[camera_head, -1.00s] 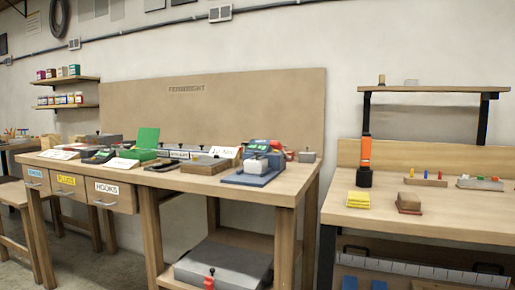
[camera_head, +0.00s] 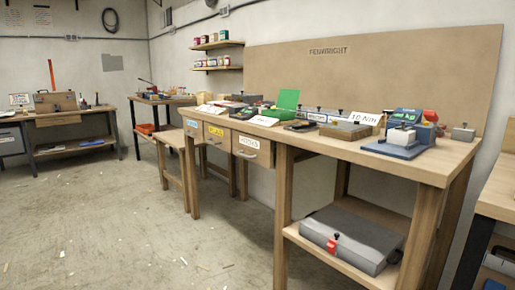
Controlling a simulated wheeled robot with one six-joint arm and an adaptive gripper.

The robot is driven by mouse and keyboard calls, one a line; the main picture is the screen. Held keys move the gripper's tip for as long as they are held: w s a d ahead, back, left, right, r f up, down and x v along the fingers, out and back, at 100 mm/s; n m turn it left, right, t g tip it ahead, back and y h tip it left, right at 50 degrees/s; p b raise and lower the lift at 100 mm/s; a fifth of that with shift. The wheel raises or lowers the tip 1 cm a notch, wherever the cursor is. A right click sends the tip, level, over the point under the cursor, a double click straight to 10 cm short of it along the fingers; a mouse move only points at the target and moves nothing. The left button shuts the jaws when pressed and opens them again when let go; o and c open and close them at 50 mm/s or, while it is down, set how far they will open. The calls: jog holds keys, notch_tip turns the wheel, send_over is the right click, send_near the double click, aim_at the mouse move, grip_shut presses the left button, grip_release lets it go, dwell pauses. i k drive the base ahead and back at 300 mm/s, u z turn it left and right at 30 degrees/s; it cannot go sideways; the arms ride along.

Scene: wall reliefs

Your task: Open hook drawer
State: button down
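The hook drawer (camera_head: 252,147) is the rightmost of three small drawers under the left part of the long wooden workbench (camera_head: 420,166). It has a white label reading HOOKS and a metal handle, and its front looks flush with its neighbours, so it appears shut. The drawer with the yellow label (camera_head: 217,136) is just left of it, and the drawer with the blue label (camera_head: 192,127) is farther left. My gripper is not in view.
A grey case (camera_head: 352,238) with a red latch lies on the bench's lower shelf. A wooden stool or low table (camera_head: 172,139) stands left of the drawers. Another bench (camera_head: 70,118) stands at the far left wall. The concrete floor (camera_head: 120,225) before the drawers is open, with small scraps.

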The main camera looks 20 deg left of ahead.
aim_at(261, 150)
jog(key=u, duration=0.4)
jog(key=k, duration=0.55)
jog(key=u, duration=1.2)
jog(key=i, duration=0.75)
jog(key=z, duration=0.55)
jog(key=i, duration=0.8)
jog(key=z, duration=0.8)
